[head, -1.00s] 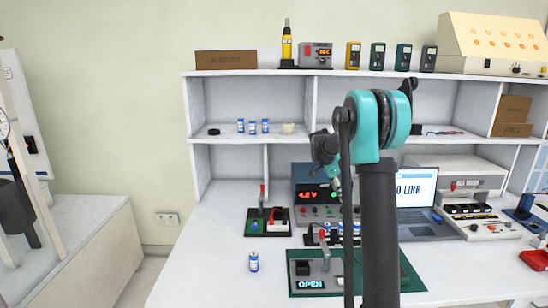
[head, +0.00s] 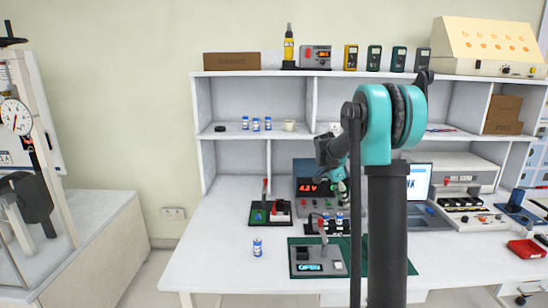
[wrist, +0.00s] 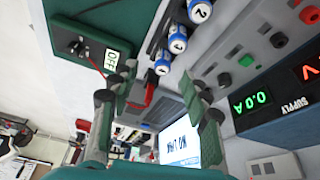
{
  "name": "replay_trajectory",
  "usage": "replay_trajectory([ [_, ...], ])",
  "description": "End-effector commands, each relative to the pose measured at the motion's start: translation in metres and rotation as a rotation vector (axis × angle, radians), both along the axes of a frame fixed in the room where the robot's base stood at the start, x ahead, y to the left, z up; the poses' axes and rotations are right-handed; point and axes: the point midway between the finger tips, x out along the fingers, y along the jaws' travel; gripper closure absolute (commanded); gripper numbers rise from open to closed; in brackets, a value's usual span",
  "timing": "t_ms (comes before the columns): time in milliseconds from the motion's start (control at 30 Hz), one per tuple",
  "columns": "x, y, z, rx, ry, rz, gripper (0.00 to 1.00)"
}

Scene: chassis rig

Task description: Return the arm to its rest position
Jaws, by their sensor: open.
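My teal and black arm (head: 378,120) is raised in front of the bench, bent at its upper joint, with the forearm reaching away towards the shelf. My gripper (head: 340,180) hangs over the bench near the power supply (head: 308,187), partly hidden by my arm. In the wrist view my gripper (wrist: 160,85) shows two green-padded fingers spread apart with nothing held between them. Several blue and white numbered cells (wrist: 178,40) stand in a row beyond the fingers, apart from them.
A cell (head: 257,247) stands alone on the bench left of the green fixture mat (head: 300,244). A laptop (head: 420,183) is right of my arm. The shelf (head: 250,137) rises behind. Free bench top (head: 215,250) lies at the left front.

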Motion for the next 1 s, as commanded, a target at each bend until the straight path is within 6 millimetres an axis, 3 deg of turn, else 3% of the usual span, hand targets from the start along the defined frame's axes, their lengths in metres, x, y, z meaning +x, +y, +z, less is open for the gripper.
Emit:
replay_trajectory([
  [267, -0.047, 0.010, -0.001, 0.033, 0.019, 0.183, 0.53],
  [367, -0.073, 0.015, -0.003, 0.048, 0.027, 0.284, 0.53],
  [667, -0.189, 0.041, -0.027, 0.081, 0.031, 0.717, 0.53],
  [1000, -0.317, 0.070, -0.078, 0.046, -0.004, 1.181, 0.53],
])
